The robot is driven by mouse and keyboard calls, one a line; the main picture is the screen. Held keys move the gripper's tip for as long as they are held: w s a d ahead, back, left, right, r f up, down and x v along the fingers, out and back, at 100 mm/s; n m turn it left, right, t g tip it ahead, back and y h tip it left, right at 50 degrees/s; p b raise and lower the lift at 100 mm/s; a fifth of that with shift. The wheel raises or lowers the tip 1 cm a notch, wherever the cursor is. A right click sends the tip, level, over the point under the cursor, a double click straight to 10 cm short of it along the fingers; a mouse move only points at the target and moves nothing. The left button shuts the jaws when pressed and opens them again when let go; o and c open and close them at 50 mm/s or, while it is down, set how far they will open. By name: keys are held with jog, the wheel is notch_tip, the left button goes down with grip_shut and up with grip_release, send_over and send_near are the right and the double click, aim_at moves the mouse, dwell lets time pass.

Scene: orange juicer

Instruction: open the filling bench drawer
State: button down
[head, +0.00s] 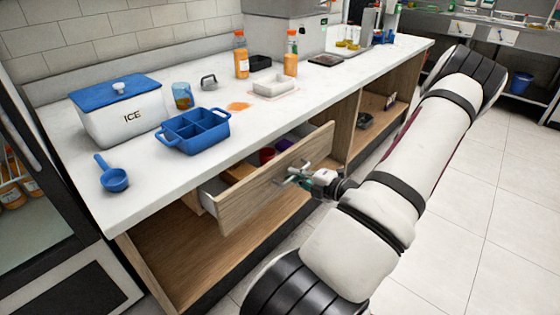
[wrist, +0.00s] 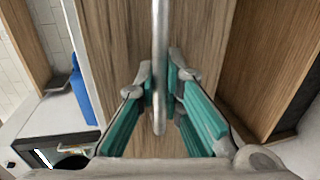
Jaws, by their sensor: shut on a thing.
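The filling bench drawer (head: 262,196) has a wooden front and stands pulled out from under the white worktop, with part of its inside showing. Red and purple things lie in it. In the wrist view the wooden drawer front (wrist: 115,50) fills the middle, with a metal bar handle (wrist: 160,60) running down it. My gripper (head: 305,177) is at the drawer front, shut on the handle. In the wrist view its teal-padded fingers (wrist: 168,88) stand on both sides of the bar.
The tiled floor (head: 470,190) at right is clear.

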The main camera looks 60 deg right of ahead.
jog(key=f+p+v, duration=0.1)
jog(key=p+v, duration=0.2)
jog(key=v, duration=0.5)
jog(key=f+p+v, duration=0.2)
jog(key=p+v, duration=0.1)
jog(key=v, duration=0.6)
jog(key=shift+s+a+f, duration=0.2)
jog(key=shift+s+f, duration=0.1)
jog(key=shift+s, duration=0.2)
jog(key=c, duration=2)
grip_release()
jog(key=shift+o, duration=0.2)
jog(key=shift+s, duration=0.1)
jog(key=v, duration=1.1)
jog(key=shift+s, duration=0.35)
jog(key=shift+r, duration=0.1)
